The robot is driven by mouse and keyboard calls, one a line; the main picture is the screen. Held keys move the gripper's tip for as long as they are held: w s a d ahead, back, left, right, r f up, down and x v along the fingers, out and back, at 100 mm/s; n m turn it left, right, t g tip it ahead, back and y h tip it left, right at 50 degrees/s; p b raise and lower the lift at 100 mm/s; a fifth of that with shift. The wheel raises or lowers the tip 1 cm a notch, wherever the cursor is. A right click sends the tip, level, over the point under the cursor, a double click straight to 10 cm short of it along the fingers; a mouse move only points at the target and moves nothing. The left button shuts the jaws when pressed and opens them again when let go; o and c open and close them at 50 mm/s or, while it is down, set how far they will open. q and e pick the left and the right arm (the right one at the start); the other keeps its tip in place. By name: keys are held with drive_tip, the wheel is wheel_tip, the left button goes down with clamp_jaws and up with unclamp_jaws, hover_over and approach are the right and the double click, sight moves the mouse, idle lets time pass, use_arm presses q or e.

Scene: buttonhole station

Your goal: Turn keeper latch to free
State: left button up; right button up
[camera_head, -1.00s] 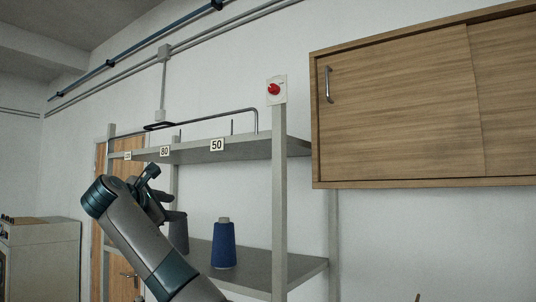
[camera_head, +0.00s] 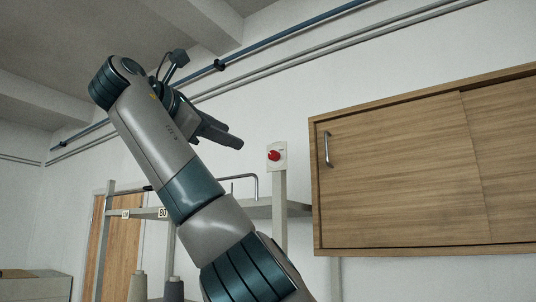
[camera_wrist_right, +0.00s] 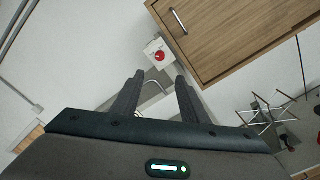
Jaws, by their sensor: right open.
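The keeper latch is a red knob (camera_head: 274,156) on a pale plate at the top of a grey rack post. It also shows in the right wrist view as a red knob (camera_wrist_right: 159,56) on a white plate, beyond the fingertips. My right gripper (camera_head: 238,142) is raised to the upper left of the knob in the head view, apart from it. In the right wrist view my right gripper (camera_wrist_right: 159,75) has its two dark fingers spread with nothing between them. My left gripper is out of view.
A wooden wall cabinet (camera_head: 400,185) with a metal handle is close to the right of the knob. A grey shelf rack (camera_head: 290,210) stands below, partly hidden by my arm. Wall pipes (camera_head: 290,45) run above. A wire stand (camera_wrist_right: 270,120) shows at right in the wrist view.

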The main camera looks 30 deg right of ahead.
drive_tip(key=shift+d, duration=0.15)
drive_tip(key=p, duration=0.8)
approach(271, 155)
drive_tip(key=x, duration=0.7)
drive_tip(key=shift+d+r, duration=0.2)
drive_tip(key=shift+d, duration=0.1)
drive_tip(key=shift+w+d+f, duration=0.15)
drive_tip(key=shift+w+d, duration=0.1)
drive_tip(key=shift+d, duration=0.25)
clamp_jaws()
